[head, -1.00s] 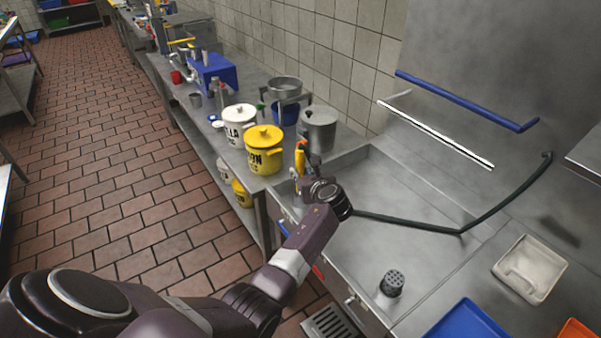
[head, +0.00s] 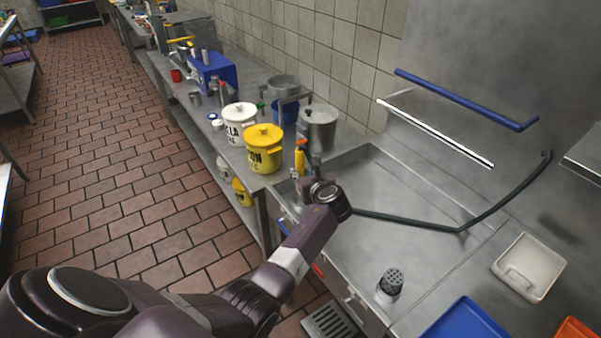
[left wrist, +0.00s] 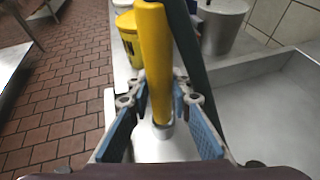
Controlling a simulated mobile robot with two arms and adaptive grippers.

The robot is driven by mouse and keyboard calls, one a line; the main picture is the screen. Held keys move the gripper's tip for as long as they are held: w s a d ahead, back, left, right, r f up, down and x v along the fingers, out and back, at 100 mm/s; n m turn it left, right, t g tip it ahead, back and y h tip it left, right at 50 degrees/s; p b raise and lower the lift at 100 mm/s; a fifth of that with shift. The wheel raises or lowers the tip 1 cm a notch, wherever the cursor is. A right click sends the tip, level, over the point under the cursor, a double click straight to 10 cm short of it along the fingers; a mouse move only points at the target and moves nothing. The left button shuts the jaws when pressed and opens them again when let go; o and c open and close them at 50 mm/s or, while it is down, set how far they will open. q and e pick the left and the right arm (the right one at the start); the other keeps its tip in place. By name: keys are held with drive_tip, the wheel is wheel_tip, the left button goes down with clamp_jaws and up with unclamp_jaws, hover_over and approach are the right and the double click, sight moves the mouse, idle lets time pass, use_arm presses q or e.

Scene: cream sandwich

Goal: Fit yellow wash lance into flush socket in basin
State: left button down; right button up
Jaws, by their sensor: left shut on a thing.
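The yellow wash lance (head: 300,160) stands roughly upright in my left gripper (head: 302,182), above the left end of the steel basin (head: 420,200). In the left wrist view the lance (left wrist: 156,60) runs between the two blue-padded fingers of my left gripper (left wrist: 160,118), which is shut on it. A grey metal end shows at the lance's lower tip. A dark green hose (head: 410,222) runs from beside the gripper across the basin to the back wall. My right gripper is not in view.
A yellow lidded bucket (head: 264,150), a white one (head: 239,125) and a steel pot (head: 319,128) stand close behind the gripper. A dark perforated cylinder (head: 391,282) stands at the basin's front right. A white tray (head: 529,267) and blue tray (head: 465,322) lie to the right.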

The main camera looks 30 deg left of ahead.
use_arm(q)
drive_tip(key=shift+f+b, duration=1.55)
drive_tip(key=shift+f, duration=0.85)
drive_tip(key=c, duration=1.7)
unclamp_jaws()
drive_tip(key=v, duration=1.2)
